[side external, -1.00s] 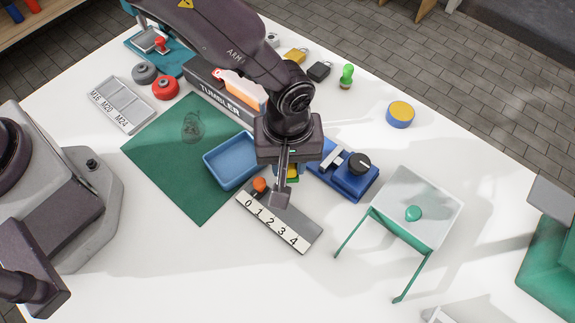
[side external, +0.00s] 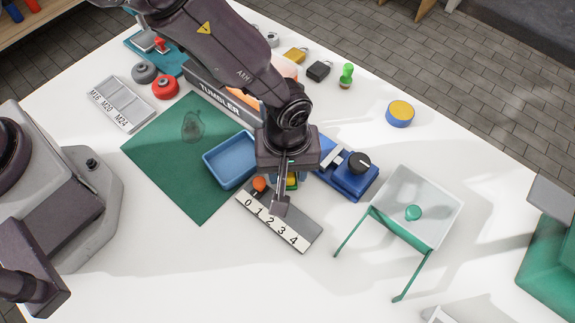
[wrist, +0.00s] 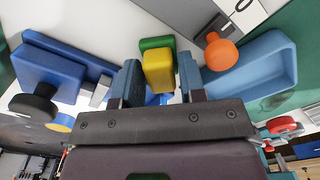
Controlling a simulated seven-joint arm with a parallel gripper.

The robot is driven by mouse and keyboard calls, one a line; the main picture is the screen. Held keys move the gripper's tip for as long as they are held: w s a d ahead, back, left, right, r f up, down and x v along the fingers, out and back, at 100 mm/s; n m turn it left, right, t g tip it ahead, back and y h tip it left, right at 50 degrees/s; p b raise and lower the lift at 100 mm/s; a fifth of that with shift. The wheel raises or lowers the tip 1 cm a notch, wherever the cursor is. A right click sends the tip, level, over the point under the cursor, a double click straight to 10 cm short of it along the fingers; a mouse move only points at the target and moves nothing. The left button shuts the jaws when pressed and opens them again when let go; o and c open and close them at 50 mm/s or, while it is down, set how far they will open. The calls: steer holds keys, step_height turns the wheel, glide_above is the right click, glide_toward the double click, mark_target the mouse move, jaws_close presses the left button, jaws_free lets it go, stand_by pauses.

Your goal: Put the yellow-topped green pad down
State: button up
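The yellow-topped green pad (wrist: 159,70) is between the two fingers of my gripper (wrist: 161,84) in the wrist view, with its green part (wrist: 156,44) at the far end. The fingers are against its sides, and it looks held. In the side view the pad (side external: 292,181) shows only partly behind the near finger of my gripper (side external: 284,196). It is beside the numbered grey strip (side external: 305,225) and the blue tray (side external: 218,170). How far its underside is above the bench is hidden.
An orange knob (side external: 259,184) stands at the strip's 0 end, close to the gripper. A blue fixture with a black knob (side external: 359,163) is to the right. A white tray with green legs (side external: 430,190) stands further right. The green mat (side external: 165,150) lies left.

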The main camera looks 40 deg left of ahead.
step_height(320, 180, up, 12)
stand_by(0.4)
steer(key=shift+r, duration=0.15)
steer(key=a+r+m+h, duration=0.2)
steer(key=a+r, duration=0.6)
steer(key=r, duration=0.2)
steer(key=s+a+r+m+t, duration=0.2)
steer(key=s+a+r, duration=0.1)
steer(key=a, duration=0.3)
steer(key=s+a+r+m+t+y, duration=0.1)
steer(key=s+a+r+m, duration=0.1)
steer(key=s+a+r, duration=0.2)
steer(key=s+a+r+m+t+y, duration=0.1)
steer(key=s+a+r+m+t, duration=0.1)
steer(key=a, duration=0.6)
steer(key=s+r+m, duration=0.1)
steer(key=s+r, duration=0.1)
steer(key=s, duration=0.1)
steer(key=shift+a+r+t, duration=0.25)
steer(key=shift+a+t, duration=0.05)
steer(key=shift+a, duration=0.1)
steer(key=shift+o, duration=0.3)
steer(key=shift+s, duration=0.1)
